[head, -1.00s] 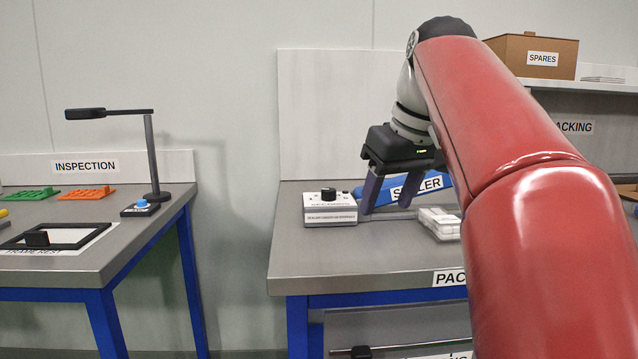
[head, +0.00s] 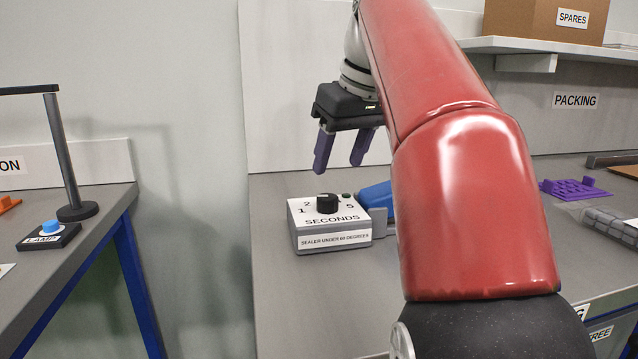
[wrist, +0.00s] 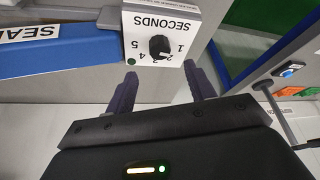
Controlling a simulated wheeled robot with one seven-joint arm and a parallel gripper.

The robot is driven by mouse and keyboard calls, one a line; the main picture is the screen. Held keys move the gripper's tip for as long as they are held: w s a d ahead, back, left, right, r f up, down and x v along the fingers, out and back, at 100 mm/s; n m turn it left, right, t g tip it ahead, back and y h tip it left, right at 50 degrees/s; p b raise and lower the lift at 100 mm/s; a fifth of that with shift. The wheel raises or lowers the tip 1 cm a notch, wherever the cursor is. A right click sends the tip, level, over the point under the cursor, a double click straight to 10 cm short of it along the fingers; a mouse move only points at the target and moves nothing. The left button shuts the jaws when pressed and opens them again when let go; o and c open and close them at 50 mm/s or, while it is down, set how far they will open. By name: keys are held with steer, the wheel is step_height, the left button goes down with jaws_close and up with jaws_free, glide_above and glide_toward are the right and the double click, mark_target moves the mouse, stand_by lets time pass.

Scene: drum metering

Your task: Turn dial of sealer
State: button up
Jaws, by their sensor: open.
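The sealer's control box (head: 334,238) is white with a grey base and stands on the packing bench, with numbers and the word SECONDS on its top. Its black dial (head: 328,203) sits in the middle of the top, and it also shows in the wrist view (wrist: 159,46). The sealer's blue arm (head: 376,195) is behind the box, partly hidden by my red arm. My gripper (head: 340,170) is open and empty, its purple fingers above and behind the dial in the head view. In the wrist view my fingers (wrist: 158,88) show apart, the dial lying beyond the gap between them.
The packing bench (head: 300,300) is clear in front of the box. A lamp (head: 68,160) stands on the inspection table to the left, across a gap. A purple part (head: 573,190) and a grey ribbed item (head: 610,224) lie on the bench at right. A spares box (head: 545,20) is on the shelf.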

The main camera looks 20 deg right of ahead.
mark_target(328, 196)
steer(key=b+x, duration=0.2)
steer(key=x, duration=0.5)
steer(key=shift+f, duration=0.3)
steer(key=c, duration=1)
